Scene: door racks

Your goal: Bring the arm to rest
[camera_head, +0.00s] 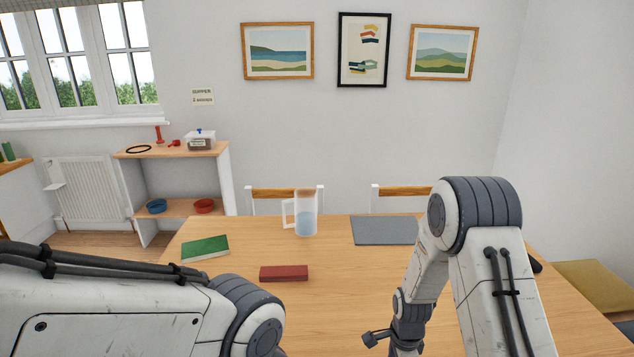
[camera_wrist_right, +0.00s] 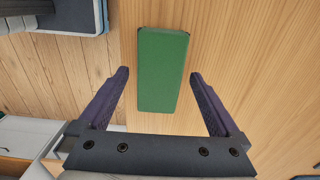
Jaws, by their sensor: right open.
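My right gripper (camera_wrist_right: 159,74) is open in the right wrist view, its two purple fingers apart and pointing at the wooden table. A green block-like case (camera_wrist_right: 163,68) lies on the table, showing between and beyond the fingertips; nothing shows the fingers closed on it. In the head view my right arm (camera_head: 490,270) reaches over the table with its forearm hanging down, and its fingertips are out of frame. My left arm (camera_head: 110,300) fills the lower left; its gripper is not seen.
The table (camera_head: 340,270) bears a green book (camera_head: 205,248), a dark red case (camera_head: 284,273), a clear jug (camera_head: 306,215) with bluish liquid and a grey mat (camera_head: 383,230). Two chairs stand behind it. A low shelf (camera_head: 180,208) with bowls stands at the back left.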

